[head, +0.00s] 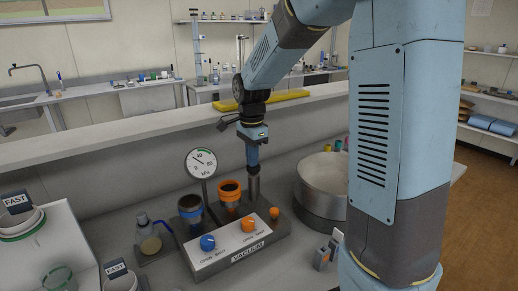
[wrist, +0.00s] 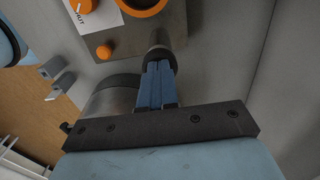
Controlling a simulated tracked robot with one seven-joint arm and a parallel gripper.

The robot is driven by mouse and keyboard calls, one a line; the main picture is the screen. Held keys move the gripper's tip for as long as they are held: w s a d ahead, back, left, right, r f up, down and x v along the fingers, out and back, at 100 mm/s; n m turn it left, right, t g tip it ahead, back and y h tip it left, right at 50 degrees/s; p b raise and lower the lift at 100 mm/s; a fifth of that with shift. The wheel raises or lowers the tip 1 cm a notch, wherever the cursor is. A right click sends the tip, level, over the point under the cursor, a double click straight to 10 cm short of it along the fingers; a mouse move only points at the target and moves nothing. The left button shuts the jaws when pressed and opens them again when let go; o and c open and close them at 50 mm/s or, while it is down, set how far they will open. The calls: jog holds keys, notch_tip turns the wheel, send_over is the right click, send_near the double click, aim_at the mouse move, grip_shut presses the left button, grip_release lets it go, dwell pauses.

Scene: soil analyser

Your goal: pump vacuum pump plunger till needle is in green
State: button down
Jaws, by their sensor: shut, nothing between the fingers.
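The vacuum unit (head: 236,251), a grey box labelled VACUUM, stands on the bench. A round white kPa gauge (head: 201,164) rises behind it, with a green band on its upper rim. The thin dark needle seems to point up and left, but its exact reading is too small to tell. A metal pump cylinder (head: 253,188) stands at the unit's back right; it also shows in the wrist view (wrist: 158,40). My gripper (head: 252,164) points down at the cylinder's top, fingers together and empty.
A blue-rimmed cup (head: 190,205) and an orange-rimmed cup (head: 230,190) sit on the unit. Blue (head: 208,243) and orange (head: 248,225) knobs are on its front panel. A large metal pot (head: 322,190) stands close to the right. A raised ledge (head: 130,138) runs behind.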

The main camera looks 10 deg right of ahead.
jog(key=shift+s+d+f, duration=0.15)
jog(key=shift+f, duration=0.2)
notch_tip(320, 180, up, 14)
jog(key=shift+r, duration=0.2)
dwell(0.5)
dwell(0.9)
dwell(0.4)
jog(key=r, duration=0.4)
jog(key=shift+w+d+r, duration=0.15)
jog(key=shift+w+r, duration=0.05)
jog(key=shift+w, duration=0.1)
